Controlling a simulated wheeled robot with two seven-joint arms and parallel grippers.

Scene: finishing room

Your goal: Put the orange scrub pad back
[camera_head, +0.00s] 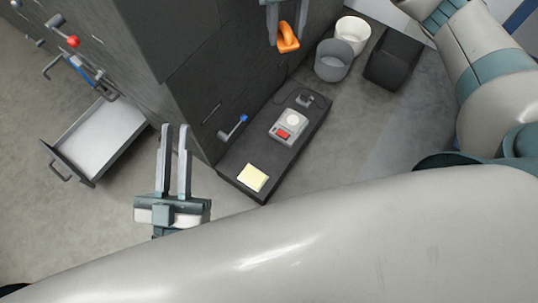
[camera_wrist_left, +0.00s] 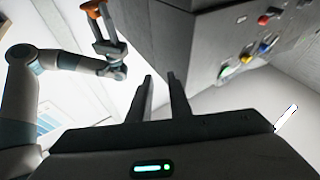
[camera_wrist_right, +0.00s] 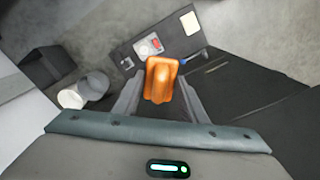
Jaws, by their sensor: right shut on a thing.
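The orange scrub pad (camera_head: 288,38) is held by my right gripper (camera_head: 286,22) at the top of the head view, in front of the dark cabinet. In the right wrist view the pad (camera_wrist_right: 161,80) sits between the fingers, and in the left wrist view (camera_wrist_left: 93,6) it shows at the top. My left gripper (camera_head: 175,145) is open and empty, left of the low dark bench. Its two fingers stand apart in the left wrist view (camera_wrist_left: 160,92).
The low dark bench (camera_head: 235,165) carries a yellow pad (camera_head: 252,177) and a grey device with a red part (camera_head: 289,127). Two bins (camera_head: 334,60) and a dark box (camera_head: 395,60) stand at the back right. An open drawer (camera_head: 100,137) sticks out at left. Cabinet handles protrude.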

